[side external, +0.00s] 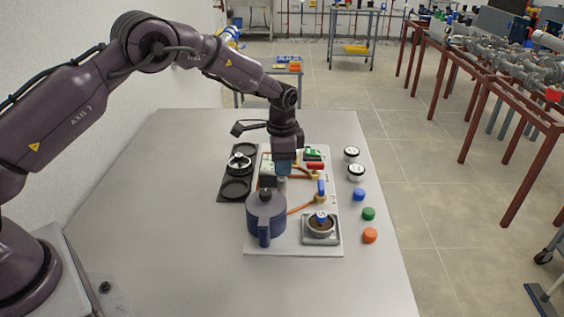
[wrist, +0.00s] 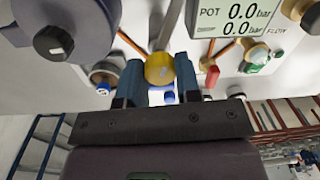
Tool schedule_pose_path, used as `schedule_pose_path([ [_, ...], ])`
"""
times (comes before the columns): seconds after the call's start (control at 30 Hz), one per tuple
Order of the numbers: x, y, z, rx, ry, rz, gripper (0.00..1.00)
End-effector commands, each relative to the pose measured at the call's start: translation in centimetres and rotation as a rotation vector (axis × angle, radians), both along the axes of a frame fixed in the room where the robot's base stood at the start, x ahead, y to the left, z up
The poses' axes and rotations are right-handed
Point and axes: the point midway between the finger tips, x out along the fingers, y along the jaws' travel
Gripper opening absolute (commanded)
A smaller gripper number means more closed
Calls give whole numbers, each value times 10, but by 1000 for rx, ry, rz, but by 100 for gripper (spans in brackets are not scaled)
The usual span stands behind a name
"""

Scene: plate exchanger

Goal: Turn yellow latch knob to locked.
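The yellow latch knob (wrist: 159,69) is a round ball in the middle of the wrist view. It sits between the two blue fingers of my gripper (wrist: 159,78), with no clear gap on either side. A metal rod shows behind the knob. In the side view my gripper (side external: 283,168) points down low over the middle of the pale panel (side external: 290,246) and hides the knob. I cannot read the latch's locked or unlocked marks.
A dark blue pot (side external: 265,213) stands near the panel's front left. A round cup (side external: 320,226) is at its front right. A blue-handled valve (side external: 320,190) is close to my gripper's right. Several caps, including a green one (side external: 368,213), line the table's right side. The left table area is clear.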

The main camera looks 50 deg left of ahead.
Motion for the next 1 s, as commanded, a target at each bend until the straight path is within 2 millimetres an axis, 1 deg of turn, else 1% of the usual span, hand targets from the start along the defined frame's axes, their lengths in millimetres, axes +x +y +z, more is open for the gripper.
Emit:
schedule_pose_path([
  [0.27,0,0,0,-1,1,18,8],
  [0.47,0,0,0,0,1,95,8],
  [0.67,0,0,0,2,2,243,8],
  [1.0,0,0,0,1,2,565,8],
])
